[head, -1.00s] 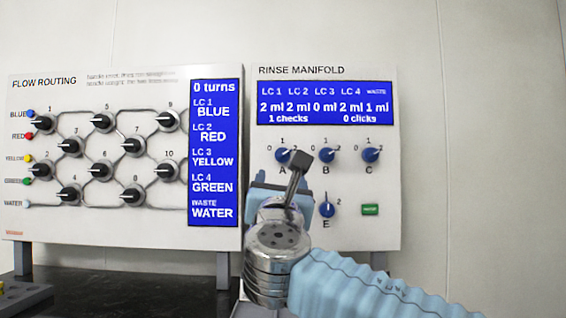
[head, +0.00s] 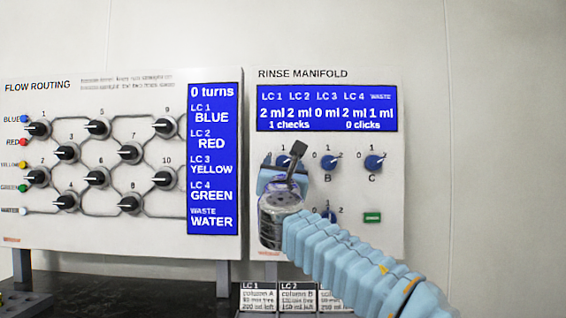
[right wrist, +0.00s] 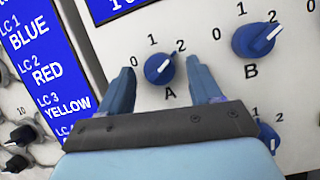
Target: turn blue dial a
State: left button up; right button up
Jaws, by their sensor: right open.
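Blue dial A (right wrist: 159,69) is a round blue knob with a white pointer on the rinse manifold panel (head: 385,230). In the right wrist view its pointer aims up and to the right, between the 1 and 2 marks. My right gripper (right wrist: 162,88) is open, with one blue finger at each side of dial A and a gap to the knob. In the head view the right gripper (head: 284,172) covers part of dial A (head: 284,160). My left gripper is not in view.
Blue dial B (right wrist: 257,40) is close to the right finger. Dial C (head: 374,162), another blue dial (head: 328,215) and a green button (head: 372,217) are on the same panel. The flow routing panel (head: 120,235) with black knobs stands left. Labelled cards (head: 298,297) sit below.

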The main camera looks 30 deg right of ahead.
jog(key=c, duration=1)
jog(key=shift+c, duration=0.2)
jog(key=shift+n, duration=0.4)
jog(key=n+y, duration=0.1)
jog(key=n, duration=0.1)
jog(key=n+t+y, duration=0.1)
jog(key=n, duration=0.1)
jog(key=shift+d+n+y, duration=0.15)
jog(key=shift+n+y, duration=0.15)
jog(key=shift+s+r+n+y, duration=0.1)
jog(key=shift+n+y, duration=1.1)
jog(key=shift+n, duration=1.1)
jog(key=o, duration=1)
